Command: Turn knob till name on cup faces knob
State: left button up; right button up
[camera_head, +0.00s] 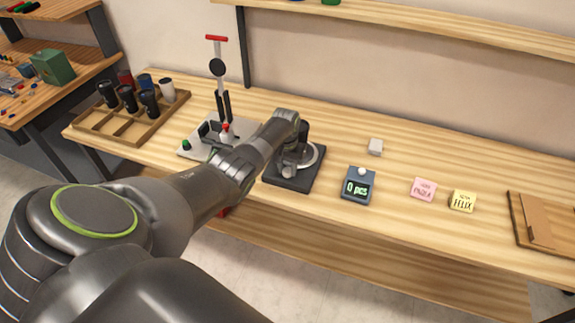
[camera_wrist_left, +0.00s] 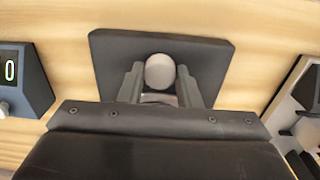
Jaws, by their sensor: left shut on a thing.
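A dark base plate (camera_head: 308,183) sits on the bench with a pale round disc (camera_head: 315,153) on it; it also shows in the wrist view (camera_wrist_left: 215,58). A round grey knob (camera_wrist_left: 159,72) is at the plate's middle in the wrist view. My left gripper (camera_wrist_left: 160,80) is shut on the knob, one finger on each side. In the head view my left arm reaches over the plate and partly covers it. I cannot make out a cup with a name on the plate. My right gripper is not in view.
A wooden tray (camera_head: 122,138) with several dark cups stands at the left. A lever press (camera_head: 217,68) stands behind my arm. A counter reading "0 pcs" (camera_head: 358,187), a pink card (camera_head: 424,188) and a yellow "FELIX" card (camera_head: 463,201) lie to the right.

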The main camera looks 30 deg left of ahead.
aim_at(287, 170)
pick_arm(q)
jog(key=shift+w+n, duration=0.1)
jog(key=shift+n, duration=0.4)
jog(key=shift+r, duration=0.1)
jog(key=o, duration=0.7)
jog(key=shift+r+p, duration=0.35)
jog(key=shift+r, duration=0.15)
notch_tip(287, 170, up, 5)
jog(key=shift+a+r+p, duration=0.1)
jog(key=shift+a+p, duration=0.05)
jog(key=shift+p, duration=0.25)
notch_tip(287, 170, up, 11)
jog(key=shift+a+r+b, duration=0.1)
jog(key=shift+b, duration=0.55)
